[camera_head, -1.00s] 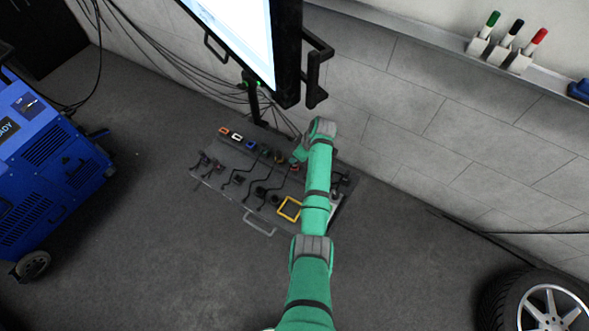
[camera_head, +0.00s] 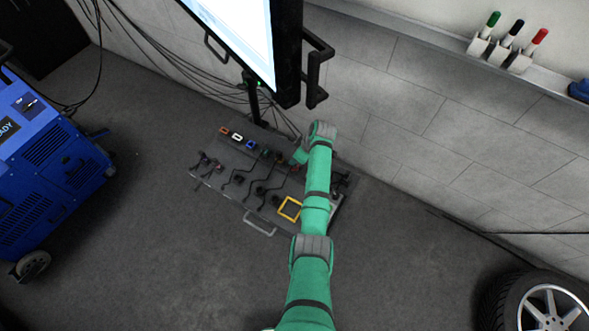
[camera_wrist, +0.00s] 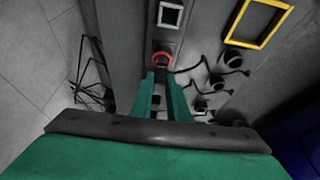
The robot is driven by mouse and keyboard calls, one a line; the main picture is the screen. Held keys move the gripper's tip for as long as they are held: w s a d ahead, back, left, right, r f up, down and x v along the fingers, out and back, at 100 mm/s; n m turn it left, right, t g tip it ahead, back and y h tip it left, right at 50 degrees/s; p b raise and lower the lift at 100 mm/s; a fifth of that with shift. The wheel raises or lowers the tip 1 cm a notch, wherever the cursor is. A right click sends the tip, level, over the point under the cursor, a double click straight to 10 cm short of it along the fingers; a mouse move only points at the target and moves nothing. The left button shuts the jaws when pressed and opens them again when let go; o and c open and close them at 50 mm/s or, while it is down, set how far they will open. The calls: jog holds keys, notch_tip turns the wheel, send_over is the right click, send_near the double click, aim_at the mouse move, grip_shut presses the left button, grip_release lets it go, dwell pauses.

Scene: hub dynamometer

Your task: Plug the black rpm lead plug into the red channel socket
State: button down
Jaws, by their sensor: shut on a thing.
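The red channel socket (camera_wrist: 162,60) shows as a red ring on the grey panel in the wrist view, just beyond my fingertips. My gripper (camera_wrist: 161,78) is shut on a dark thing between its green fingers. It looks like the black rpm lead plug (camera_wrist: 156,99), but most of it is hidden by the fingers. The fingertips are close to the red ring; I cannot tell whether the plug touches it. In the head view my gripper (camera_head: 299,157) is over the right part of the panel, and my arm largely covers the red socket there.
Several black plugs with leads (camera_wrist: 217,82) lie beside my fingers. A yellow frame (camera_head: 289,208) marks the panel's front. A monitor (camera_head: 287,55) hangs above the back; a wall stands behind.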

jog(key=shift+f, duration=0.7)
jog(key=c, duration=1.6)
grip_release()
jog(key=shift+d, duration=0.1)
jog(key=v, duration=1)
jog(key=shift+s+d+r, duration=0.1)
jog(key=shift+r, duration=0.3)
